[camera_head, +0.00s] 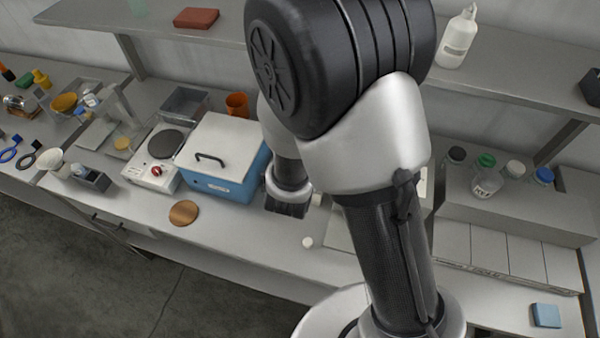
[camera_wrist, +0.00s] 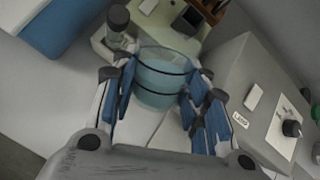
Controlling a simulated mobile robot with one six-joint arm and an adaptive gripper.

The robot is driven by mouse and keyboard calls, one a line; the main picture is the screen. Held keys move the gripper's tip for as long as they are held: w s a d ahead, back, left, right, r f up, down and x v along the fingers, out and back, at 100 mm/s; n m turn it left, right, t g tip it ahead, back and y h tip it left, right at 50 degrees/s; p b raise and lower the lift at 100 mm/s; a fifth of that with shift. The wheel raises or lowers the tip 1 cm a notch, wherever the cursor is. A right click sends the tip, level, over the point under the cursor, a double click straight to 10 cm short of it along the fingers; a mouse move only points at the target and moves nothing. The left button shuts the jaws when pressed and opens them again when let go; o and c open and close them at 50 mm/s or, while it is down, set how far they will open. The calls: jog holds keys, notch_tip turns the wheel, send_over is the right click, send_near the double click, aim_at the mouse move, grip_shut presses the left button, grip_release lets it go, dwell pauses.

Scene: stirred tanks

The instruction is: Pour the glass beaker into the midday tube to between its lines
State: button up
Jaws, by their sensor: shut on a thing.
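My gripper shows in the wrist view (camera_wrist: 158,88), with blue-padded fingers on both sides of a clear glass beaker (camera_wrist: 160,76). It is shut on the beaker, which looks bluish and bears two dark bands. How much liquid is inside is hard to tell. In the head view my gripper (camera_head: 286,208) is a dark shape above the bench, right of the blue box, and the beaker is hidden there. I cannot pick out the midday tube in either view; my arm covers much of the bench.
A blue box with a white lid (camera_head: 222,155) stands left of my gripper, beside a hotplate (camera_head: 152,168). A copper disc (camera_head: 184,213) lies in front. A dark-lidded jar (camera_wrist: 119,30) stands behind the beaker. Lidded bottles (camera_head: 487,183) stand right. The front bench is mostly clear.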

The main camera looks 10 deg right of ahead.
jog(key=shift+w+g+p, duration=0.15)
jog(key=shift+g+p, duration=1.05)
jog(key=shift+p, duration=3.6)
dwell(3.2)
